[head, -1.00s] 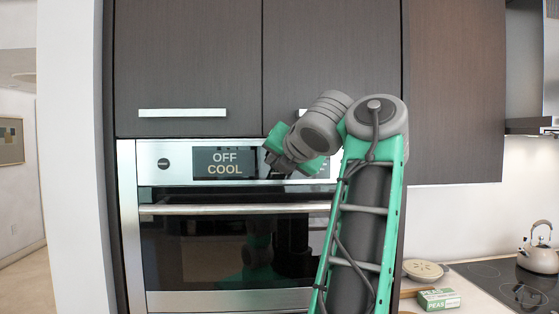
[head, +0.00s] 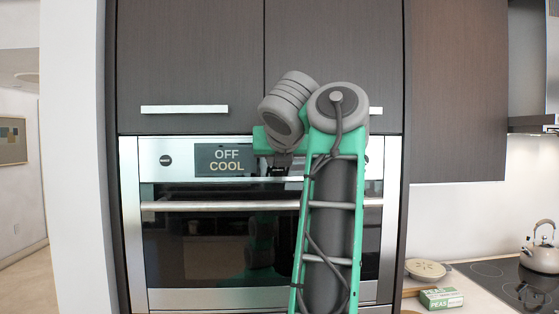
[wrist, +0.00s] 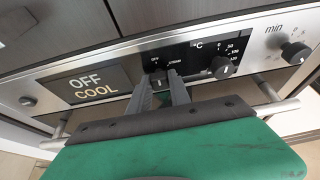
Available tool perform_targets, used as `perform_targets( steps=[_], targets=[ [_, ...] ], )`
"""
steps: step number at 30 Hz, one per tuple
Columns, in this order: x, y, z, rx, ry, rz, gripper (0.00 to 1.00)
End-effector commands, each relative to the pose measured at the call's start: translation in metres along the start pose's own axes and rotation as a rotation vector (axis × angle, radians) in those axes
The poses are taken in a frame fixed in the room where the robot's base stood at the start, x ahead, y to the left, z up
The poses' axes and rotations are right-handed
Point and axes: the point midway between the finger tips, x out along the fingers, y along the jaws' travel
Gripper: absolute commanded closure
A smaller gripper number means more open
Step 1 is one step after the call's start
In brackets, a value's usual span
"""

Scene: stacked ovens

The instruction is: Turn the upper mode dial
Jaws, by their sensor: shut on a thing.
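The upper mode dial (wrist: 159,78) is a small dark knob on the black strip of the oven panel, with tiny labels above it, one seeming to read STEAM. My gripper (wrist: 163,81) reaches the panel in the wrist view, with its two dark fingers around this dial and shut on it. The fingers partly cover the dial, so its pointer cannot be read. In the head view my gripper (head: 279,171) is at the panel just right of the display, and my arm hides the dial. The display (head: 226,160) reads OFF and COOL.
A temperature dial (wrist: 222,71) marked °C is close to the right of my fingers. A further dial marked min (wrist: 295,53) is farther right. The oven door handle (head: 215,205) runs below the panel. Cabinet doors (head: 190,65) are above.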

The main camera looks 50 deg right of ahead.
Motion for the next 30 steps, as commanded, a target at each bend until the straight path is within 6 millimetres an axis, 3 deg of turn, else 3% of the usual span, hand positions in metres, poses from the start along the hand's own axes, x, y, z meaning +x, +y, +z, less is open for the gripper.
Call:
perform_targets(
  steps=[11, 12, 19, 26, 30],
  targets=[
    [0.002, -0.001, -0.002, -0.007, 0.007, -0.002, 1.0],
    [0.002, -0.001, -0.002, -0.006, 0.007, -0.002, 0.75],
    [0.001, -0.001, -0.001, -0.005, 0.004, -0.002, 0.56],
    [0.001, 0.0, -0.001, -0.004, 0.002, -0.002, 0.55],
    [-0.012, -0.001, 0.002, -0.004, -0.001, -0.004, 0.55]
  ],
)
